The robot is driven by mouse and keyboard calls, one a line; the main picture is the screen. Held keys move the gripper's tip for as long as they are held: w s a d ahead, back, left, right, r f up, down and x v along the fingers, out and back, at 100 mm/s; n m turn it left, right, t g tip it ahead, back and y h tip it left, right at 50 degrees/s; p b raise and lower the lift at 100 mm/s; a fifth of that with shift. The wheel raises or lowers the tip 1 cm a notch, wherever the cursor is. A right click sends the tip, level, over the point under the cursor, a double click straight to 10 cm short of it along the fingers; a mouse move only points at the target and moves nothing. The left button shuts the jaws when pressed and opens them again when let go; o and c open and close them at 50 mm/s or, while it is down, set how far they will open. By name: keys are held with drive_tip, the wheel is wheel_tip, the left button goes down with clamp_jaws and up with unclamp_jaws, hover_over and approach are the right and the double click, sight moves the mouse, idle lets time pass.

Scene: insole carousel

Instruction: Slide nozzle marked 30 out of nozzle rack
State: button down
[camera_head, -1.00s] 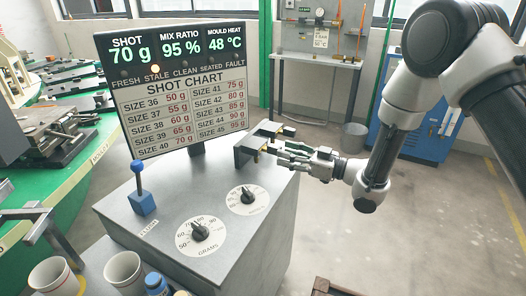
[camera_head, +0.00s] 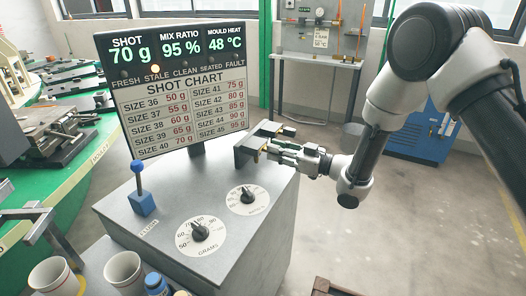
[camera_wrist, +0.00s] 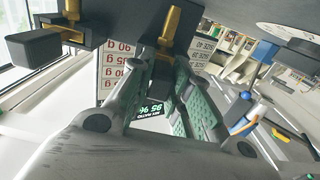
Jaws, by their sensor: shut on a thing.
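The dark nozzle rack (camera_head: 246,151) stands on the back right of the grey console top. My gripper (camera_head: 274,150) is at the rack's right side, with its fingers level with the slots. In the wrist view my gripper (camera_wrist: 164,88) is shut on a nozzle (camera_wrist: 176,27) with a brass stem and a dark block. Its stem is still at the rack's dark plate (camera_wrist: 130,14). A second brass nozzle (camera_wrist: 72,22) with a dark block sits to the left in the wrist view. No number on either nozzle can be read.
The console (camera_head: 262,228) carries a grams dial (camera_head: 200,232), a ratio dial (camera_head: 247,198) and a blue flush lever (camera_head: 142,203). The display board (camera_head: 175,90) stands behind. Cups (camera_head: 123,270) are at the front left.

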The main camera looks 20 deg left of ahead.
drive_tip(key=shift+d, duration=0.15)
drive_tip(key=d, duration=0.8)
drive_tip(key=shift+s, duration=0.3)
idle(0.6)
drive_tip(key=shift+d, duration=0.1)
